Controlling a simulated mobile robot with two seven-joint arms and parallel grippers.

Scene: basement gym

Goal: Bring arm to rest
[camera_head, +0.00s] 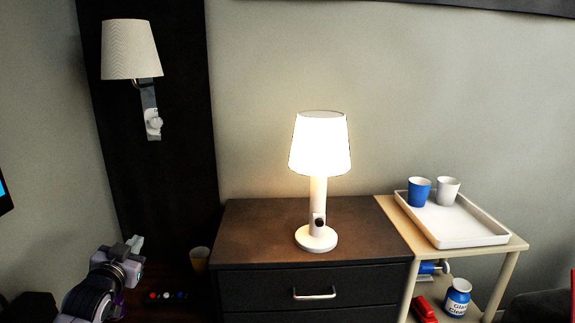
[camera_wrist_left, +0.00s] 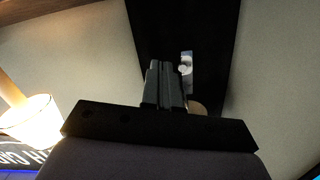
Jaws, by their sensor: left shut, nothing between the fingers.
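My left gripper (camera_head: 134,243) is at the lower left of the head view, in front of the dark wall panel and left of the dresser. It is shut and empty. In the left wrist view its fingers (camera_wrist_left: 165,84) are together, pointing toward the dark panel, with nothing between them. My left arm comes in from the lower left corner. My right gripper is in neither view.
A lit lamp (camera_head: 320,145) stands on the dark dresser (camera_head: 245,235). A small cup (camera_head: 200,258) is right of my left gripper. A wall lamp (camera_head: 131,50) hangs above. A cart (camera_head: 515,243) holds a white tray (camera_head: 470,236) with blue (camera_head: 419,191) and white (camera_head: 447,190) cups.

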